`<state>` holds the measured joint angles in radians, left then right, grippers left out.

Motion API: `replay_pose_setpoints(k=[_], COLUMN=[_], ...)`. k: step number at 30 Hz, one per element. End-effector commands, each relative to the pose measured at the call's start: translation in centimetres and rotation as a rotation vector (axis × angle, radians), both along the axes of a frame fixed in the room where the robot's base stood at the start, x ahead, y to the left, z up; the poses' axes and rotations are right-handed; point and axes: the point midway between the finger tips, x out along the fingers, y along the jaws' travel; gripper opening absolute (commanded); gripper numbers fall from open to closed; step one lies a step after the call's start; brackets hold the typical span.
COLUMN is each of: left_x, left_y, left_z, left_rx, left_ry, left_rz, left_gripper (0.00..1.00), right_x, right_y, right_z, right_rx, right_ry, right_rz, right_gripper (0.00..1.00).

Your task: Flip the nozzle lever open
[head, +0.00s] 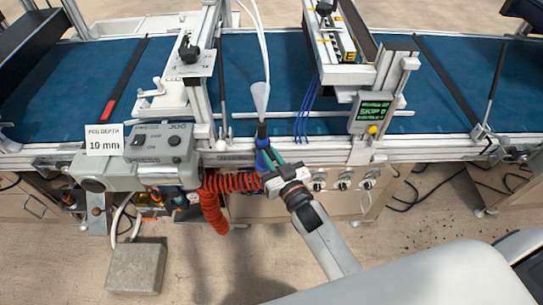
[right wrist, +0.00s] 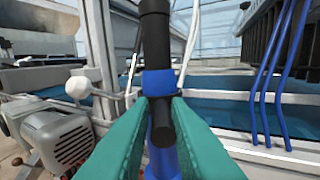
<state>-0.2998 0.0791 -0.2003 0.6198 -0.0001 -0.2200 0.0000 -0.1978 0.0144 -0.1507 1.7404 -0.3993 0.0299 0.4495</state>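The nozzle is a slim upright piece with a black tube (right wrist: 155,40) and a blue collar (right wrist: 159,82). In the head view its black part (head: 262,132) stands below a pale cone at the front rail. A short black lever (right wrist: 163,125) lies in front of the nozzle's blue body, pointing down in the right wrist view. My right gripper (head: 269,157) is at this blue part. Its teal fingers (right wrist: 162,102) flank the lever and blue body closely. Whether they press on it is unclear. My left gripper is out of view.
A blue conveyor belt (head: 260,70) runs behind the rail. A control box (head: 160,142) with a "10 mm" sign stands left, and a green display (head: 372,112) right. An orange coiled hose (head: 212,205) hangs left of my right gripper. Blue tubes (right wrist: 275,70) hang to the right.

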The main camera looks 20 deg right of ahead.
Motion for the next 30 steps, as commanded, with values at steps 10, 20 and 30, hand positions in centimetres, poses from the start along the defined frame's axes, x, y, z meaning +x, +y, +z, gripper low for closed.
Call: replay_pose_setpoints(k=[10,20,30], left_x=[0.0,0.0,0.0], left_y=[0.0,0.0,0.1], left_z=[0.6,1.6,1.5], left_rx=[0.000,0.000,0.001], left_ry=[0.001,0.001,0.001], left_rz=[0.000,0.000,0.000], left_gripper=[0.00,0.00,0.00], right_x=[0.1,0.2,0.2], right_y=[-0.1,-0.7,-0.7], right_z=[0.3,0.1,0.1], right_rx=[-0.005,-0.003,0.000], right_ry=[-0.004,-0.003,-0.002], right_rz=[0.033,0.128,0.128], right_gripper=[0.00,0.00,0.23])
